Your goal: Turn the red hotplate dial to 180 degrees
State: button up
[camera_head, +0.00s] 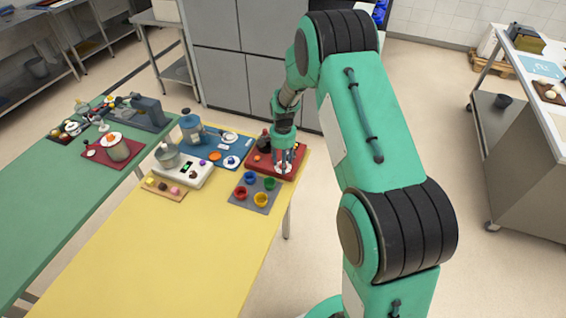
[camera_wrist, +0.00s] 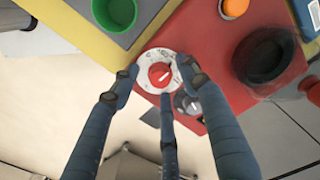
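The red hotplate (camera_head: 262,168) stands at the far right corner of the yellow table. In the wrist view its red top (camera_wrist: 215,35) fills the upper right. The red dial (camera_wrist: 159,73) sits inside a white ring scale, with a white pointer line slanting to the upper right. The scale's markings are too small to read. My gripper (camera_wrist: 160,80) is open, its three blue fingers spread around the dial, two at the sides and one below. No finger clearly grips it. In the head view, my gripper (camera_head: 287,163) is over the hotplate's right part and partly hides the dial.
A dark round pot (camera_wrist: 268,55) stands on the hotplate near the dial. A grey mat with coloured cups (camera_head: 265,200) lies in front, a blue mat (camera_head: 232,145) and white scale-like device (camera_head: 199,178) to the left. The table's front is clear.

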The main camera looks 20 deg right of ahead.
jog(key=shift+r, duration=0.1)
notch_tip(320, 180, up, 12)
dwell(0.8)
dwell(0.5)
jog(key=s+a+r+n+t, duration=0.15)
jog(key=s+a+r, duration=0.25)
jog(key=s+r, duration=0.6)
jog(key=s+a+r+n+t, duration=0.1)
jog(key=s+a+r+n, duration=0.45)
jog(key=r, duration=0.85)
jog(key=s+a+r+n+t, duration=0.1)
jog(key=s+a+r, duration=0.1)
jog(key=s, duration=1)
jog(key=s+a+r+n+t, duration=0.1)
jog(key=s+r+n+t, duration=0.1)
jog(key=s, duration=1.1)
jog(key=shift+a+r, duration=0.35)
jog(key=shift+r, duration=0.25)
